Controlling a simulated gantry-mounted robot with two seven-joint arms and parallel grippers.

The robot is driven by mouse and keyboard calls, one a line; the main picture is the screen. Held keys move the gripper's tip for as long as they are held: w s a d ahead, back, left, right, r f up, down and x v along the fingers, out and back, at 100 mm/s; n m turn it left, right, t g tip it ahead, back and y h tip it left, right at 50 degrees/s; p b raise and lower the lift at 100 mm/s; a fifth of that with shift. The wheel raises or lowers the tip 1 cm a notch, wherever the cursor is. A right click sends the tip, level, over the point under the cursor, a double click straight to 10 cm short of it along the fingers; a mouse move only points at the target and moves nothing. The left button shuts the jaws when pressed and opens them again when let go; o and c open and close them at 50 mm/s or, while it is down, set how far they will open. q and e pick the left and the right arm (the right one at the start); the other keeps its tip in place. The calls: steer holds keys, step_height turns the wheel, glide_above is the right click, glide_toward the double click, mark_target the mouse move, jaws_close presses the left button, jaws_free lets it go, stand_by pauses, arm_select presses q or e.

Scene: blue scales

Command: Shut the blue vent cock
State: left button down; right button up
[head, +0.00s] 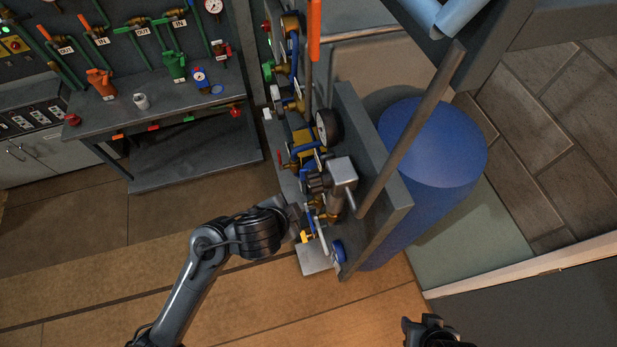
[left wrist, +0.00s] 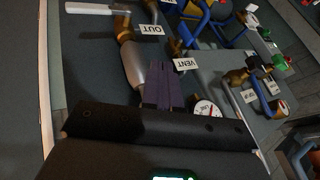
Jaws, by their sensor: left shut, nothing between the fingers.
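My left gripper (head: 304,216) reaches in from the left to the lower end of the upright panel of valves. In the left wrist view its dark fingers (left wrist: 161,70) are together and empty, just left of the white VENT label (left wrist: 186,64). Brass fittings and blue handles (left wrist: 205,22) show beyond that label. I cannot tell which blue handle is the vent cock's, and its brass body may be partly behind the fingers. My right gripper (head: 430,330) shows only in part at the bottom edge of the head view.
A blue drum (head: 440,150) stands behind the panel (head: 365,150). A pressure gauge (head: 329,127) and a grey block-shaped fitting (head: 342,170) stick out above my left gripper. A workbench (head: 160,115) with green and red valves is at the upper left. The floor in front is clear.

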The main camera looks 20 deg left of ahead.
arm_select(q)
steer(key=w+a+b+x, duration=0.1)
steer(key=b+x, duration=0.2)
steer(key=x, duration=0.7)
steer(key=w+a+r+b+x, duration=0.1)
steer(key=b+x, duration=0.2)
steer(key=x, duration=0.8)
steer(key=shift+w+a, duration=0.25)
steer(key=shift+w, duration=0.15)
